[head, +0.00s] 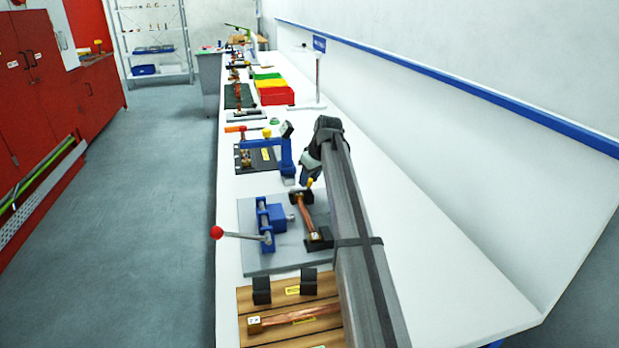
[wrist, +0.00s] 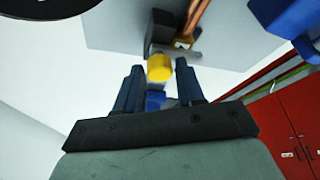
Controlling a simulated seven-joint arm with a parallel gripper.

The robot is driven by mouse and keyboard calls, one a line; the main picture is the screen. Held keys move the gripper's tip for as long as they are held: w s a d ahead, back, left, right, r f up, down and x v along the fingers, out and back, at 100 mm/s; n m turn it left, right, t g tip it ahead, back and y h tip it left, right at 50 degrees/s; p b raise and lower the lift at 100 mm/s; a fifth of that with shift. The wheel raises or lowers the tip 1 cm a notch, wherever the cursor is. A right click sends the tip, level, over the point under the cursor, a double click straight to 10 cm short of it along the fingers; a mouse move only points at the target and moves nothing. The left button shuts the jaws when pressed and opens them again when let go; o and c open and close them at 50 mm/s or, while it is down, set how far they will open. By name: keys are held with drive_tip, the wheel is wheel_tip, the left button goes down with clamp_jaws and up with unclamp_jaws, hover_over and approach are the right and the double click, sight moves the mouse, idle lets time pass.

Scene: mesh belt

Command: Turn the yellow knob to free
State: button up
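The yellow knob (wrist: 159,68) shows in the wrist view between the two dark blue fingertips of my gripper (wrist: 159,73). A gap shows on each side of the knob, so the gripper is open and not touching it there. I cannot tell how deep the knob sits between the fingers. A blue part (wrist: 155,100) shows below the knob between the fingers. In the head view a small yellow tip (head: 310,182) shows beside a dark block at the end of a copper pipe (head: 307,217), just below my gripper, which my arm partly hides.
A blue clamp (head: 272,218) with a red-ball lever (head: 216,232) stands on the grey plate (head: 262,258), left of the pipe. A wooden board (head: 250,308) lies nearer. A blue fixture (head: 285,158) and red bin (head: 276,96) stand farther back. The right side of the bench is clear.

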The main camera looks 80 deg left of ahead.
clamp_jaws()
